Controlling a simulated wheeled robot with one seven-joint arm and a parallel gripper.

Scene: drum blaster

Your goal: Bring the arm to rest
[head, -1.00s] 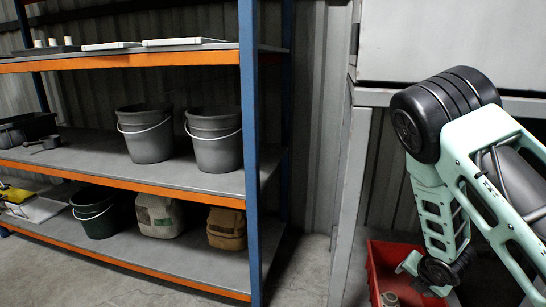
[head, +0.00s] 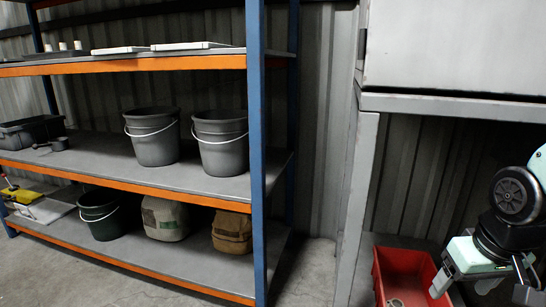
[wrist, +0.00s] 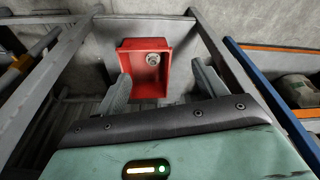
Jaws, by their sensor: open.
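My gripper (wrist: 161,72) is open, its two grey fingers apart with nothing between them. In the wrist view it points down toward a red bin (wrist: 146,88), which lies beyond the fingertips. A small round metallic part (wrist: 153,59) lies in the bin. In the head view, my mint-green arm is folded at the lower right edge, partly out of frame. The gripper there overlaps the right side of the red bin (head: 380,280); whether they touch cannot be told.
A grey metal frame (head: 357,215) with a cabinet (head: 455,50) stands around the bin. To the left, a blue and orange shelf (head: 258,150) holds grey buckets (head: 155,140), a dark green bucket (head: 98,215) and bags. Open floor (head: 100,285) lies in front of the shelf.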

